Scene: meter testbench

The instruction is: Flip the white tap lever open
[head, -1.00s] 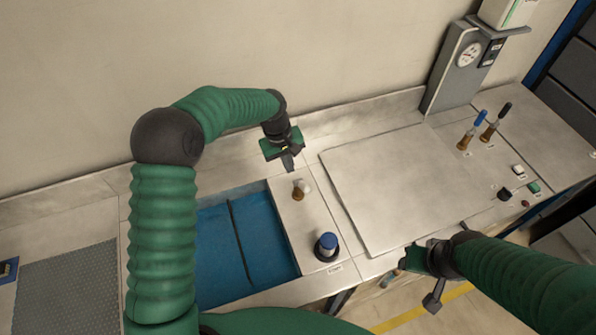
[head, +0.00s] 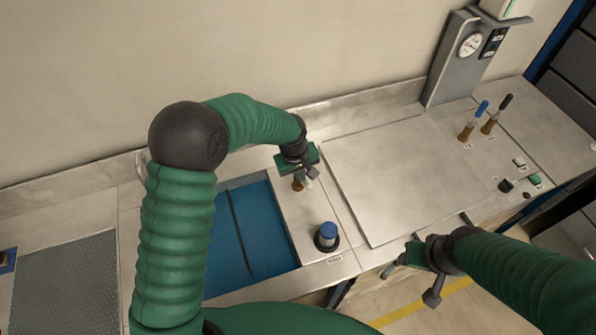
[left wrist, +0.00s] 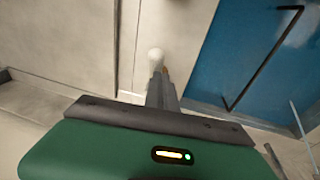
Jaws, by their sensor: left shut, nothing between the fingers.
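The tap has a brown body (head: 297,185) and a white lever (head: 308,184), beside the blue basin. My left gripper (head: 307,174) is shut and empty right at the tap and partly covers it in the head view. In the left wrist view the white lever's rounded end (left wrist: 156,56) shows just beyond the closed fingers (left wrist: 161,90). I cannot tell whether they touch it. My right gripper (head: 414,264) is low at the bench's front edge, away from the tap; its finger gap is unclear.
A blue-capped knob (head: 327,233) stands in front of the tap. The blue basin (head: 245,240) lies to the left and a bare metal plate (head: 390,180) to the right. Blue and black levers (head: 478,118) and a gauge post (head: 460,60) stand farther right.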

